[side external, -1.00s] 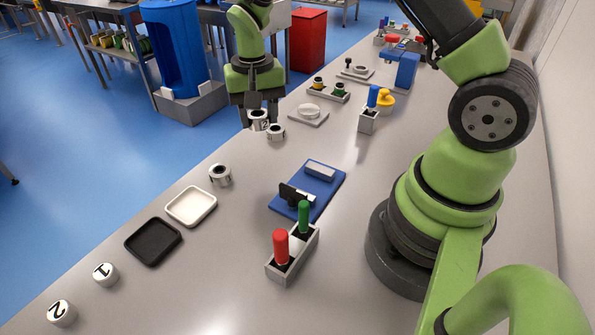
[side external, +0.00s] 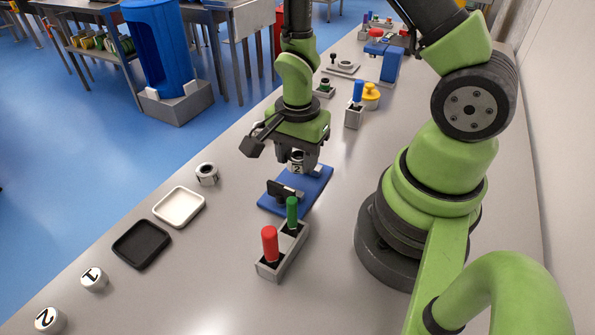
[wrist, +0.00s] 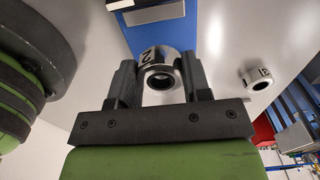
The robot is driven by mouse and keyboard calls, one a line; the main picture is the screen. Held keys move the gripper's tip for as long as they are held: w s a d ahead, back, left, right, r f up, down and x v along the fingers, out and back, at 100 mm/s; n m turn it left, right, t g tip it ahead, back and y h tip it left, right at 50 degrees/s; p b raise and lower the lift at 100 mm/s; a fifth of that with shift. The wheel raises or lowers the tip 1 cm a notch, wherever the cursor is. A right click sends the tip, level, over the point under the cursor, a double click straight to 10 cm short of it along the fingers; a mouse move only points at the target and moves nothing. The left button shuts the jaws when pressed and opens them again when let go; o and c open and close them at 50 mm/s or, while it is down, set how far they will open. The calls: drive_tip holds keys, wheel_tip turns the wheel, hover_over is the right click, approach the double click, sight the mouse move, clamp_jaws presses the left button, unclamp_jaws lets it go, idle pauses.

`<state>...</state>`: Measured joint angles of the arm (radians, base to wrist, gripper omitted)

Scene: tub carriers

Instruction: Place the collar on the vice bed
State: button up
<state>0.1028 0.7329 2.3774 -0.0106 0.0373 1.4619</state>
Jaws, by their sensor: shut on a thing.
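My gripper (side external: 297,166) is shut on a silver collar (side external: 296,156) marked 2. In the side view the collar appears over the far end of the blue vice bed (side external: 317,189), upright or nearly so. The fingers partly cover it, and I cannot tell how large the gap below is. In the wrist view the collar (wrist: 158,70) sits between the two fingers, with the blue bed (wrist: 160,38) beyond it. The bed's dark jaw (side external: 284,191) stands at its near end.
A holder (side external: 283,252) with red and green handles stands close in front of the bed. Another collar (side external: 207,174), a white tray (side external: 179,207) and a black tray (side external: 142,243) lie to the left. A blue-handled holder (side external: 354,112) is behind right.

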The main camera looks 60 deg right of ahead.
drive_tip(key=shift+f, duration=2.1)
drive_tip(key=o, duration=1.1)
drive_tip(key=shift+f, duration=0.1)
drive_tip(key=shift+o, duration=0.2)
wheel_tip(320, 180, up, 12)
wheel_tip(320, 180, up, 10)
drive_tip(key=n+t, duration=0.3)
drive_tip(key=n, duration=0.2)
hover_over(297, 183)
drive_tip(key=s+a, duration=0.1)
drive_tip(key=a, duration=0.1)
drive_tip(key=s+a+r+n+t+y, duration=0.2)
drive_tip(key=s+r+n, duration=0.4)
drive_tip(key=n, duration=0.3)
drive_tip(key=shift+s+a+r+t, duration=0.4)
drive_tip(key=shift+a+r+t, duration=0.15)
drive_tip(key=shift+r+t, duration=0.45)
